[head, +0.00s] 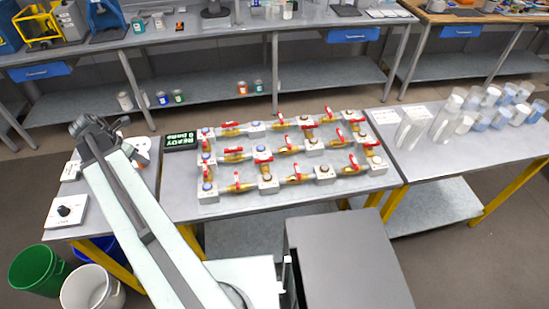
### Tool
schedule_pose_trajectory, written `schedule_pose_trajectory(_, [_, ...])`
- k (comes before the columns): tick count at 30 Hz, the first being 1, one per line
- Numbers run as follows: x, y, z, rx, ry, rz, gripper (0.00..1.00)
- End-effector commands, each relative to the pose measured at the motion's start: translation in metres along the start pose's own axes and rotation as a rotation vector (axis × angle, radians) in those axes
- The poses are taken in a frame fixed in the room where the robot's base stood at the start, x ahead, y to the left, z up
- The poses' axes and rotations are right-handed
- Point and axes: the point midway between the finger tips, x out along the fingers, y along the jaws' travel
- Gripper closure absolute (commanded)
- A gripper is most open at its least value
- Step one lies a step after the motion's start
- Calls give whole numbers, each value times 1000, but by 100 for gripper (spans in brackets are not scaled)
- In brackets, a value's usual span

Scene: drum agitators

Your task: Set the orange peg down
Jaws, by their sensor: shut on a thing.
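I cannot pick out the orange peg in the head view. My pale arm reaches from the bottom middle up to a dark joint at the left, over the left end of the workbench (180,205). The jaws of my gripper cannot be made out; the arm's far end seems hidden behind its own links. A small white object with an orange-red mark (142,145) sits just right of the arm, partly hidden; I cannot tell what it is.
A panel of red-handled brass valves (262,155) fills the middle bench, beside a "READY" display (181,142). A white box with a black knob (66,210) is at the left. Clear cylinders (445,120) stand right. Green (38,270) and white (92,288) buckets stand below.

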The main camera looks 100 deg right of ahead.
Motion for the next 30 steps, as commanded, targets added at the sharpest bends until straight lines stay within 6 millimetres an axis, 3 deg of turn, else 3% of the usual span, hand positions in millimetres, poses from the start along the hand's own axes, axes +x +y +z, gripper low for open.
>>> schedule_pose_trajectory(6, [33, -21, 61, 75, -1, -30, 100])
schedule_pose_trajectory(9, [38, -26, 72, 87, -1, -35, 100])
schedule_pose_trajectory(19, [44, -27, 70, 88, -1, -36, 100])
schedule_pose_trajectory(27, [94, -27, 50, 88, -1, -36, 100])
schedule_pose_trajectory(30, [100, -27, 47, 88, -1, -36, 100])
